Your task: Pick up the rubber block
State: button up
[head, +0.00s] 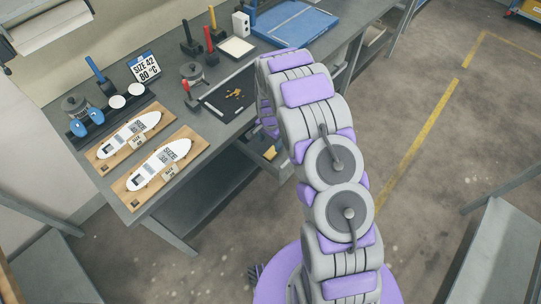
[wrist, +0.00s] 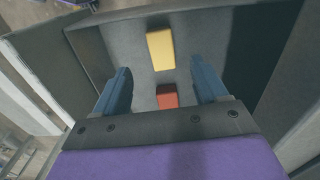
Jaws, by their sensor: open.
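In the wrist view, a yellow block (wrist: 161,48) and a red-orange block (wrist: 167,97) lie on the floor of a grey drawer or tray (wrist: 205,38). I cannot tell from looks which one is the rubber block. My gripper (wrist: 165,80) is open, with its two blue fingers spread on either side of the red-orange block and apart from it. The yellow block lies beyond the fingertips. The near part of the red-orange block is hidden by the gripper's body. In the head view, my arm hides my gripper; a small yellow piece (head: 270,152) shows in the drawer below the bench.
Grey walls stand close around the fingers in the wrist view. In the head view, the workbench (head: 195,135) carries two insole boards (head: 130,137) (head: 160,166), a black mat (head: 225,100), handled tools and a blue tray (head: 295,24).

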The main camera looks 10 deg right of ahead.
jog(key=b, duration=0.1)
send_over(271, 152)
jog(key=f, duration=0.4)
jog(key=shift+s+f, duration=0.3)
jog(key=shift+s, duration=0.05)
jog(key=f, duration=0.1)
jog(key=f+b, duration=0.1)
jog(key=f, duration=0.2)
jog(key=shift+w, duration=0.25)
jog(key=shift+c, duration=0.4)
jog(key=c, duration=1.1)
